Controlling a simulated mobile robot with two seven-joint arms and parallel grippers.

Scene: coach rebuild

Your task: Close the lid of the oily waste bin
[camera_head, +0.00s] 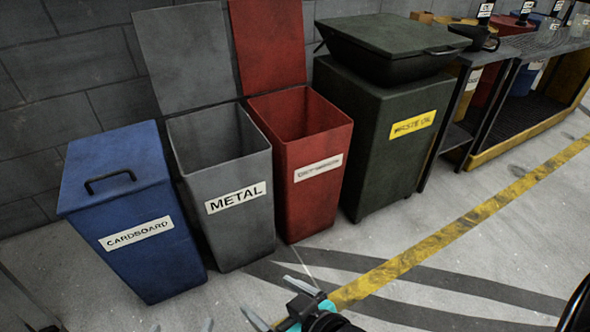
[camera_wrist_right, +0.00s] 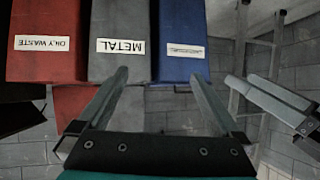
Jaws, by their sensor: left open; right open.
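The red oily waste bin (camera_head: 312,200) stands between the grey and dark green bins, with a white label. Its red lid (camera_head: 268,48) stands up behind the opening, so the bin is open. In the right wrist view, which is upside down, the bin (camera_wrist_right: 48,68) is at the upper left and its lid (camera_wrist_right: 85,108) shows below it. My right gripper (camera_head: 264,293) is open and empty, low in front of the bins and apart from them. My left gripper (camera_head: 182,327) is open at the bottom edge, mostly cut off. Its fingers also show in the right wrist view (camera_wrist_right: 239,80).
The grey metal bin (camera_head: 236,228) is open, its grey lid (camera_head: 185,55) raised behind. The blue cardboard bin (camera_head: 155,265) is closed. The waste oil bin (camera_head: 385,160) carries a black basin (camera_head: 390,65). A workbench (camera_head: 480,120) stands at the right. The floor in front is clear.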

